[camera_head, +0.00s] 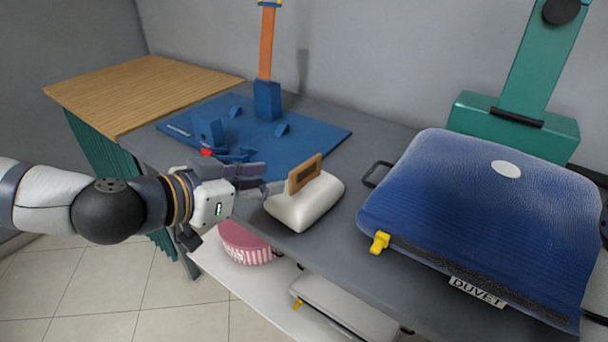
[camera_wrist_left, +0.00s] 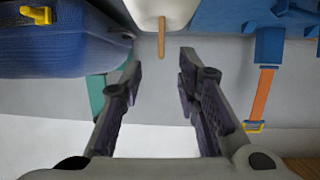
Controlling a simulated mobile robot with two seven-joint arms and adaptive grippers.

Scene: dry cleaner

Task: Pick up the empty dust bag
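A white, rounded, soft-looking object (camera_head: 307,207) with a flat brown tag (camera_head: 304,173) standing up from it lies on the grey table; it looks like the dust bag. I cannot tell whether it is empty. My left gripper (camera_head: 272,180) is at its left, fingers pointing at the tag. In the left wrist view the gripper (camera_wrist_left: 162,58) is open. The tag's near edge (camera_wrist_left: 161,38) shows between the fingertips with a gap on both sides, and the white body (camera_wrist_left: 162,12) is beyond. The gripper holds nothing. My right gripper is not in view.
A blue bag labelled DUVET (camera_head: 480,220) stands at the right of the grey table. A blue board (camera_head: 300,150) with an orange post (camera_head: 267,45) lies behind the gripper. A green stand (camera_head: 515,125) is at the back right. A pink striped container (camera_head: 247,243) sits on a lower shelf.

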